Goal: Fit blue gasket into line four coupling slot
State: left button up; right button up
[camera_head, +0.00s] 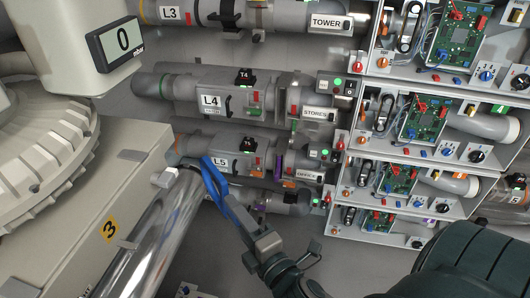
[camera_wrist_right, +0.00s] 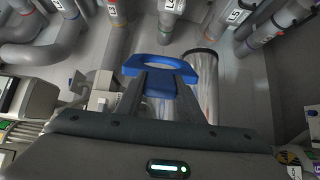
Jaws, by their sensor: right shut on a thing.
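My right gripper (camera_head: 258,236) is shut on the blue gasket (camera_head: 214,182), which sticks out up and left from its jaws in the head view. In the right wrist view the gasket (camera_wrist_right: 160,66) is a curved blue piece with an opening, its flat stem between the fingertips (camera_wrist_right: 161,88). The line four pipe unit (camera_head: 209,100), marked L4, lies above and beyond the gasket, apart from it. A narrow gap (camera_head: 271,98) shows between the L4 housing and the part marked STORES. I cannot tell whether this is the coupling slot. My left gripper is out of view.
Line L5 (camera_head: 218,161) lies below L4, with a purple band at its coupling. L3 (camera_head: 170,13) is above. A clear tube (camera_head: 155,235) stands left of my right gripper. Shelves with circuit boards (camera_head: 422,118) fill the right. A counter (camera_head: 122,38) reads 0.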

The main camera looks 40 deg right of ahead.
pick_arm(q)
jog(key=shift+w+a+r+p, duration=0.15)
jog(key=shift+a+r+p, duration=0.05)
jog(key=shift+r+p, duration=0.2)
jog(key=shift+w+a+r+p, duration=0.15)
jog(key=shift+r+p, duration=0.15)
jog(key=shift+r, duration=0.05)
pick_arm(e)
jog(key=w+d+f+m+g+h, duration=0.3)
jog(key=w+d+m+g+h, duration=0.3)
jog(key=d, duration=1.4)
jog(key=w+m+h, duration=0.3)
jog(key=w+h, duration=0.4)
jog(key=w, duration=0.3)
jog(key=shift+w, duration=0.25)
jog(key=shift+a+f, duration=0.15)
jog(key=shift+a, duration=0.05)
